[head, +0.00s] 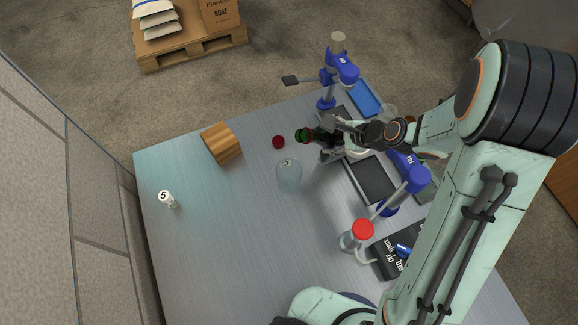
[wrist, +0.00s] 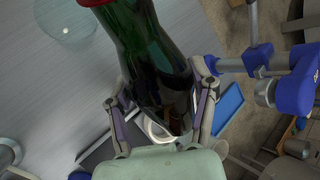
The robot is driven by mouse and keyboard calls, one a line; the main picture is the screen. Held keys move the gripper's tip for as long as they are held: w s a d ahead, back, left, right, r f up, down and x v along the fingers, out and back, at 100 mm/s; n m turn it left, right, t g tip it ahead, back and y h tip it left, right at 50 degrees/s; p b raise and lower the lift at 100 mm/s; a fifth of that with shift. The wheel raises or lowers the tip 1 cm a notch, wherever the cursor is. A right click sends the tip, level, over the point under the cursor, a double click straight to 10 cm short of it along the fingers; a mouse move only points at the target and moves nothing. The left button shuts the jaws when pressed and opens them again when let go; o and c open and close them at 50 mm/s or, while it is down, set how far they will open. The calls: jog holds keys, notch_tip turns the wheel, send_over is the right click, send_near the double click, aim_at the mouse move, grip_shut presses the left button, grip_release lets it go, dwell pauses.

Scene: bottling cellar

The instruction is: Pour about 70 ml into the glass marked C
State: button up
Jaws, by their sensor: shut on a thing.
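My gripper (head: 328,140) is shut on a dark green bottle with a red band at its neck (head: 305,135). In the wrist view the bottle (wrist: 150,60) lies between both fingers (wrist: 161,98), its neck toward the upper left. In the head view the bottle is tilted, its mouth pointing left. A clear glass (head: 289,176) stands on the table, lower left of the mouth and apart from it. It has a small dark mark that I cannot read. The glass also shows in the wrist view (wrist: 66,32). I see no stream of liquid.
A small white object marked 5 (head: 167,199) stands at left. Blue-clamped stands (head: 328,80), a dark pad (head: 371,181) and a red-topped vessel (head: 362,230) crowd the right. The left-centre is clear.

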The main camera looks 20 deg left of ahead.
aim_at(332, 140)
jog(key=shift+w+d+f+n+t+h, duration=0.1)
jog(key=shift+w+f+n+t+h, duration=0.15)
jog(key=shift+f+t, duration=0.15)
jog(key=shift+w+d+f+n+t+h, duration=0.1)
jog(key=shift+f+n+t+h, duration=0.2)
jog(key=shift+t, duration=0.2)
jog(key=shift+w+d+f+n+t+h, duration=0.15)
jog(key=shift+f+n+t+h, duration=0.15)
jog(key=shift+f+t, duration=0.4)
jog(key=shift+a+r+t+h, duration=0.2)
jog(key=shift+r+t+h, duration=0.1)
jog(key=shift+r, duration=0.1)
jog(key=shift+s+r+n, duration=0.25)
jog(key=shift+r, duration=0.05)
jog(key=shift+n+t+h, duration=0.3)
jog(key=shift+t+h, duration=0.05)
jog(key=shift+t, duration=0.35)
jog(key=shift+w+d, duration=0.3)
jog(key=shift+w, duration=0.25)
jog(key=shift+r+t+p, duration=0.2)
jog(key=shift+t+p, duration=0.1)
jog(key=shift+p, duration=0.15)
dwell(1.6)
